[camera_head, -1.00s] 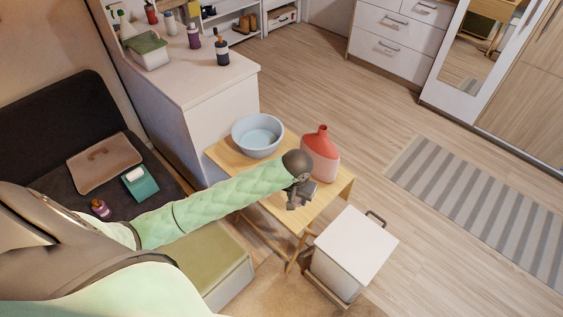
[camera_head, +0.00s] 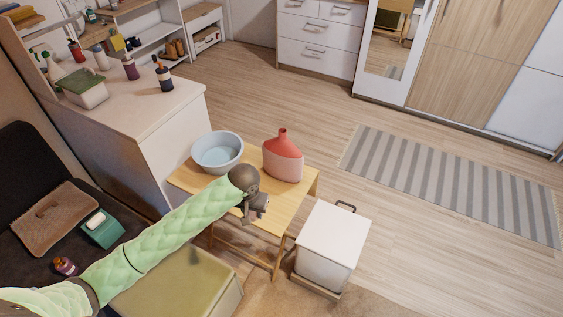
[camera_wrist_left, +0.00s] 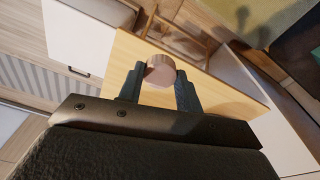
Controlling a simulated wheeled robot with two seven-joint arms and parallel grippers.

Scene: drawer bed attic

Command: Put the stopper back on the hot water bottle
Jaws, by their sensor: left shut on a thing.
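The hot water bottle (camera_head: 283,166), with a red upper part and neck and a pale pink body, stands upright on the small wooden table (camera_head: 272,206). My left gripper (camera_head: 250,219) is above the table's front part, nearer to me than the bottle and apart from it. In the left wrist view, my left gripper (camera_wrist_left: 160,80) is shut on the stopper (camera_wrist_left: 160,70), a round pinkish-brown piece between the fingertips. The stopper is too small to tell in the head view. The bottle does not clearly show in the wrist view. My right gripper is out of view.
A light blue basin (camera_head: 217,154) stands on the table, left of the bottle. A white lidded bin (camera_head: 333,235) stands to the table's right. A white cabinet (camera_head: 150,118) is behind at left. Floor right of the table is open, with a striped rug (camera_head: 450,180).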

